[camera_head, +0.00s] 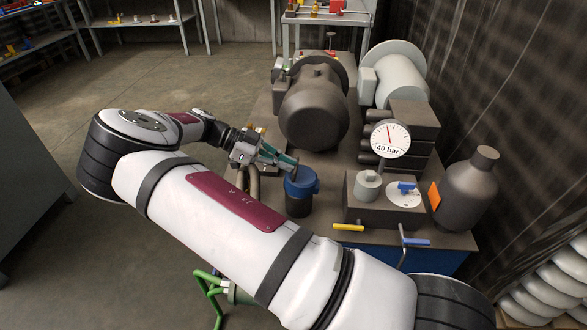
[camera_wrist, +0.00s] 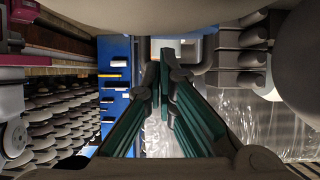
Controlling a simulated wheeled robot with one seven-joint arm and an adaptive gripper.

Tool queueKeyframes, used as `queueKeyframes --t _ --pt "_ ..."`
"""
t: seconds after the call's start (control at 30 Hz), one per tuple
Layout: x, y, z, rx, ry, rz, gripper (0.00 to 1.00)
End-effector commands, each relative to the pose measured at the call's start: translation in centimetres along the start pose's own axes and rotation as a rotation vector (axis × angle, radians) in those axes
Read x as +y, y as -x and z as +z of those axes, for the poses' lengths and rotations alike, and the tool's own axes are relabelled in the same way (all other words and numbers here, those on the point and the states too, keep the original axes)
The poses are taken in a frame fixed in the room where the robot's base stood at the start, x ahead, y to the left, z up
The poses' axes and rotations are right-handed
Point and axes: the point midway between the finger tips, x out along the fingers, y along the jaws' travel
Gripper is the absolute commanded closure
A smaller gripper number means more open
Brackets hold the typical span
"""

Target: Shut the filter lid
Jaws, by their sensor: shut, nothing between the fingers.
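The filter is a dark cup with a blue top (camera_head: 301,186) near the front left of the machine bench in the head view. I cannot tell from this angle how far its lid stands open. My gripper (camera_head: 294,166) has green fingers and is at the upper left edge of the blue top, very close to it; I cannot tell whether they touch. In the wrist view my gripper (camera_wrist: 162,58) shows its fingertips together with nothing between them. I cannot make out the filter lid in the wrist view.
A dark motor (camera_head: 314,112) stands behind the filter. A pressure gauge (camera_head: 390,139) reading 40 bar and a block with a blue handle (camera_head: 405,187) are to the right. A yellow lever (camera_head: 348,227) sticks out in front. A dark bottle (camera_head: 468,188) stands far right.

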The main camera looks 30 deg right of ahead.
Motion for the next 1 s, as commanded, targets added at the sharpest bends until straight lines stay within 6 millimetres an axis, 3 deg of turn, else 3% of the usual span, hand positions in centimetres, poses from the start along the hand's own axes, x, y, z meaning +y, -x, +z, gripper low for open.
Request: queueKeyframes --t 0.1,0.47,1.0 --pt "-0.1 0.1 1.4 -0.009 0.000 0.002 1.00" --pt "0.0 0.6 3.6 -0.019 0.005 0.000 1.00" --pt "0.0 0.8 3.4 -0.013 0.002 0.002 1.00"
